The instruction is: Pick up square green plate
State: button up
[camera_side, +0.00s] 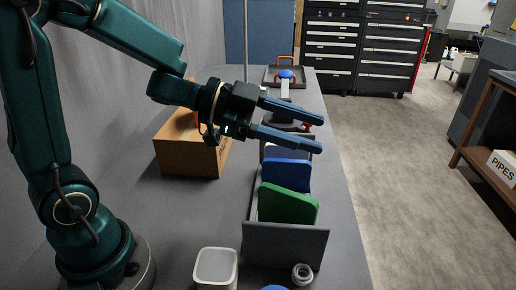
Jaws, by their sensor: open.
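A square green plate (287,205) with rounded corners stands on edge, leaning slightly, in the front of a grey rack (284,243). The rack's front wall hides its lower part.
A cardboard box (187,155) stands left of the rack. A white square container (215,268) and a small grey ring-shaped part (302,273) are at the table's front. A tray (285,75) with orange handles lies at the far end. The table's right edge is close to the rack.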

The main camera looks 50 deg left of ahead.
aim_at(284, 191)
jog(key=s+f+g, duration=0.1)
jog(key=s+f+g+h, duration=0.1)
jog(key=f+g, duration=0.1)
jog(key=s+f+m+g+h, duration=0.1)
jog(key=f, duration=0.1)
jog(key=shift+s+d+f, duration=0.25)
jog(key=shift+d, duration=0.1)
jog(key=f, duration=0.1)
jog(key=f+g, duration=0.1)
jog(key=s+a+f, duration=0.1)
jog(key=shift+f, duration=0.3)
jog(key=shift+w+f+n, duration=0.1)
jog(key=shift+f+n, duration=0.05)
jog(key=shift+n, duration=0.15)
jog(key=shift+x, duration=2.45)
jog(key=shift+a, duration=0.1)
grip_shut()
